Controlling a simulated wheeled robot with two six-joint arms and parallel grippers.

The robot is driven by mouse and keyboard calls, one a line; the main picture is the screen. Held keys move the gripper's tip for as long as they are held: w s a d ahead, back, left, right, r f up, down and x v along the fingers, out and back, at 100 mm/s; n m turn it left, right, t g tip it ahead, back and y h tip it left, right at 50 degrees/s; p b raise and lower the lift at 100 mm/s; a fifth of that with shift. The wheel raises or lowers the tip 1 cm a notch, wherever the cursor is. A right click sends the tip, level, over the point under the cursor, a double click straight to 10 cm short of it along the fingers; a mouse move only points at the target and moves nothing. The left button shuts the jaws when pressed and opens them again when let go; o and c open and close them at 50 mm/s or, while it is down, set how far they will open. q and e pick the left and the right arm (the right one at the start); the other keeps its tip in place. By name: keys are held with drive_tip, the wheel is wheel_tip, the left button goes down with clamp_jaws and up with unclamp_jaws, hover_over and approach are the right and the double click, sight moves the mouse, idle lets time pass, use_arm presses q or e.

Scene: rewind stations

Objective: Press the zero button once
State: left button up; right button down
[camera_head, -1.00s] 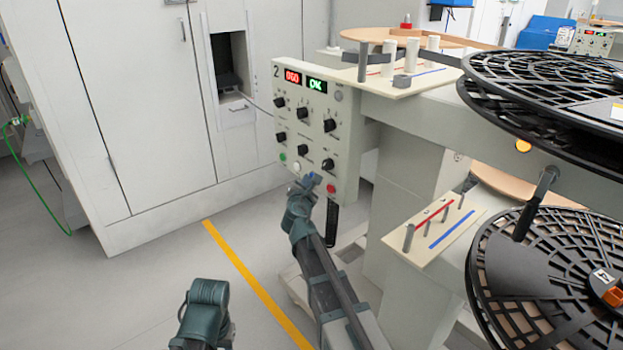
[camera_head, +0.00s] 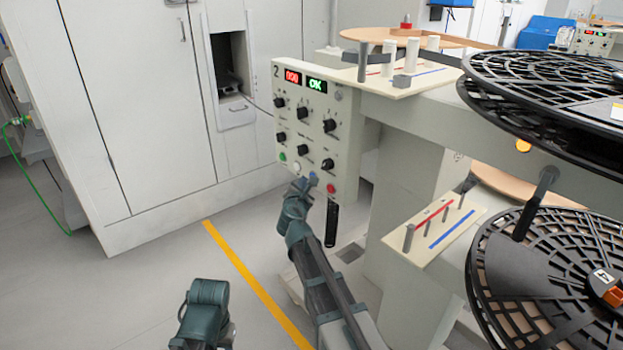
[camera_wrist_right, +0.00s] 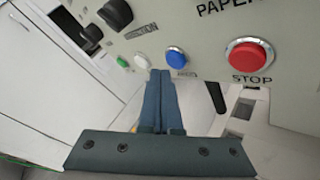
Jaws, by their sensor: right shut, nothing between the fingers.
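The control panel (camera_head: 318,125) marked 2 carries a red display (camera_head: 292,77) that seems to read 000 and a green display (camera_head: 316,85) reading OK. Along its lower edge are green, white, blue and red buttons. The blue button (camera_wrist_right: 177,57) has a small blurred label, perhaps ZERO; it also shows in the head view (camera_head: 313,177). My right gripper (camera_wrist_right: 160,74) is shut and empty. Its fingertips are just below the panel's button row, between the white button (camera_wrist_right: 142,61) and the blue one, seemingly apart from both.
The red STOP button (camera_wrist_right: 249,58) is right of the blue one. Black knobs (camera_head: 329,125) stick out above. Black reels (camera_head: 550,270) and a peg shelf (camera_head: 435,230) stand to the right. Part of my left arm (camera_head: 207,300) shows low in the head view. Floor to the left is clear.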

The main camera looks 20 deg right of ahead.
drive_tip(key=a, duration=0.1)
drive_tip(key=s+a, duration=0.1)
drive_tip(key=a, duration=0.2)
drive_tip(key=shift+s+a, duration=0.35)
idle(0.3)
idle(0.5)
drive_tip(key=s+a+f+m+g+y, duration=0.1)
drive_tip(key=s+a+f+m+g, duration=0.25)
drive_tip(key=s+f+m, duration=0.45)
drive_tip(key=s+a+f+m+g+y, duration=0.1)
drive_tip(key=s+a+f+m+g, duration=0.2)
drive_tip(key=s+f+m+g, duration=0.5)
drive_tip(key=s+a+f+m+g+y, duration=0.15)
drive_tip(key=s+a, duration=0.25)
drive_tip(key=s, duration=0.5)
drive_tip(key=s+a+f+m+g+y, duration=0.15)
drive_tip(key=s+a, duration=0.25)
drive_tip(key=s, duration=0.5)
wheel_tip(320, 180, up, 32)
drive_tip(key=p, duration=3.2)
drive_tip(key=shift+s+a+m+y, duration=0.25)
drive_tip(key=shift+a+m+y, duration=0.15)
